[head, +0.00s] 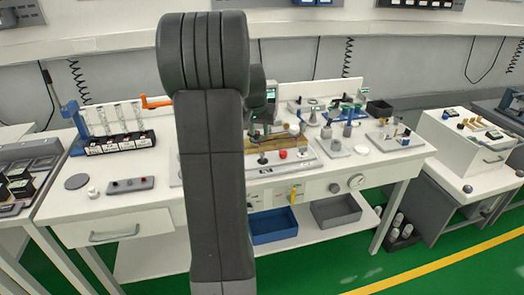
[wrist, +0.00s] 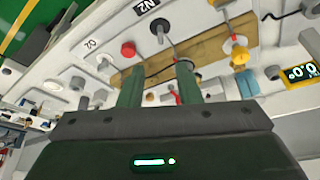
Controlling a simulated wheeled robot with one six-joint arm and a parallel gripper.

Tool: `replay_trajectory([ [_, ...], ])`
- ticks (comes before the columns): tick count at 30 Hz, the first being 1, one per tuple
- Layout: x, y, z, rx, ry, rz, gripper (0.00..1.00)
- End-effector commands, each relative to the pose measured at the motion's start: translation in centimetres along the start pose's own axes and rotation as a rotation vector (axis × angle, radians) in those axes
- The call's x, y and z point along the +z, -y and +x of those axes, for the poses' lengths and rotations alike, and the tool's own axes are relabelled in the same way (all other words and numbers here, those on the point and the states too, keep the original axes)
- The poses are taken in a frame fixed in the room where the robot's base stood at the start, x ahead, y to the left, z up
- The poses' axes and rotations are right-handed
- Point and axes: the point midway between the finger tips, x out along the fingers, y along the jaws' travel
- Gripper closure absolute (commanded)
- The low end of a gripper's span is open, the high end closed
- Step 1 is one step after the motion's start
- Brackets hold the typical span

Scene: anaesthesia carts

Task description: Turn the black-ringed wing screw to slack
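In the wrist view, my gripper (wrist: 158,82) is open, with its two green fingers apart. A small red-tipped part (wrist: 173,92) shows between them, with no visible contact. Beyond the fingertips is a white panel (wrist: 195,22) with a wooden strip (wrist: 210,47). A stalk-like fitting with a dark round base (wrist: 165,52) stands near the fingertips. I cannot tell which fitting is the black-ringed wing screw, or its setting. In the head view, my arm covers the middle of the picture and my gripper is not clearly visible.
A red knob (wrist: 128,48) and a yellow-and-grey fitting (wrist: 240,58) flank the fingers in the wrist view. A lit display (wrist: 300,73) is at right. In the head view, the white cart (head: 95,232) carries a vial rack (head: 120,143) and several small devices. A blue bin (head: 273,226) sits below.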

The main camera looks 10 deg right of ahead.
Motion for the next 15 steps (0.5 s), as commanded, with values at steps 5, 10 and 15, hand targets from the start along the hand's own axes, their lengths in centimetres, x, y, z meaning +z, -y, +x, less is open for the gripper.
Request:
replay_trajectory([
  [5,-0.3,0.0,1.4,0.002,-0.002,0.005,0.69],
  [10,-0.3,0.0,4.5,0.003,0.002,0.004,0.69],
  [15,-0.2,-0.1,8.1,0.002,0.002,0.004,0.69],
])
